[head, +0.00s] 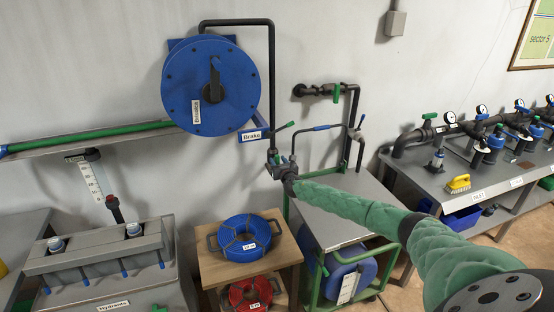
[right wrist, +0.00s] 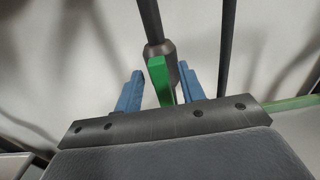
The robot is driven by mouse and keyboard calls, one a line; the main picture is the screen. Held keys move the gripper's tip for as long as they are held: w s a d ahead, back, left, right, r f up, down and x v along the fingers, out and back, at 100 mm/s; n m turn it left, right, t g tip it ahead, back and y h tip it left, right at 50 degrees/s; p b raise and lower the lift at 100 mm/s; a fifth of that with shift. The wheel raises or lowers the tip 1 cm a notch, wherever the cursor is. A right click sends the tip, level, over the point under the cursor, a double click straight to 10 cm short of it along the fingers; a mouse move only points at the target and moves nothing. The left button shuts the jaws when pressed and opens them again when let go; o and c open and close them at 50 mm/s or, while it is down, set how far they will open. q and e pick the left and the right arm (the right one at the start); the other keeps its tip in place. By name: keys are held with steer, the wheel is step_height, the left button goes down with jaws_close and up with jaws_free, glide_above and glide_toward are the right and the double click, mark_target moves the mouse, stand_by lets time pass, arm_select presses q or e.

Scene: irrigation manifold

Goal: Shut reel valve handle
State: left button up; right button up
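The green reel valve handle (right wrist: 161,80) stands between the two blue fingers of my right gripper (right wrist: 160,92) in the right wrist view. A gap shows on each side of it, so the gripper is open around the handle and not clamped on it. A dark pipe with a collar (right wrist: 158,50) rises behind the handle. In the head view my right gripper (head: 279,168) is at the lower end of the dark pipe (head: 272,90) coming down from the blue hose reel (head: 211,86). There the gripper hides the handle, at least mostly. My left gripper is not in view.
A green-framed cart (head: 345,205) stands under my right arm. A wooden stand (head: 208,268) with coiled hoses is below. A pipe bench (head: 470,172) is at right.

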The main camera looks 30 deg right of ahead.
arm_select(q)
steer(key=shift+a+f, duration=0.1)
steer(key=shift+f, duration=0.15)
arm_select(e)
steer(key=shift+x, duration=0.9)
jaws_close()
steer(key=shift+f, duration=0.1)
